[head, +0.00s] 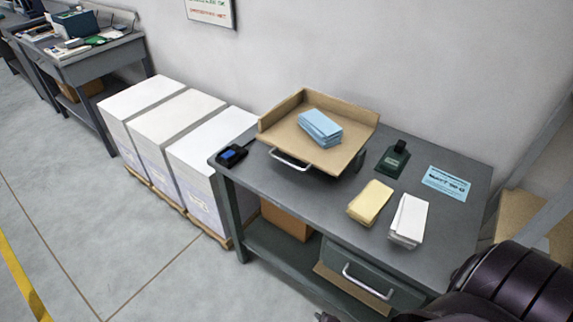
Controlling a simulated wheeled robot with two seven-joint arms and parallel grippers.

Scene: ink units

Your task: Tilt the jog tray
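The jog tray (352,152) is a tan, shallow tray with raised back and side walls. It sits on a dark base on the grey workbench. A silver bar handle (290,158) is on its front edge. A stack of light blue paper (320,128) lies in it, towards the back. The tray floor looks close to level; its exact tilt is hard to judge. My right arm shows dark at the lower right corner. A small dark tip at the bottom edge may be part of my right gripper, too cut off to read. My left gripper is not in view.
On the bench (330,190) are a black-and-blue device (231,155), a dark green stamp-like object (394,158), a yellow stack (371,202), a white stack (408,220) and a blue card (446,183). A handled drawer (370,275) is below. White paper stacks (178,122) stand left.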

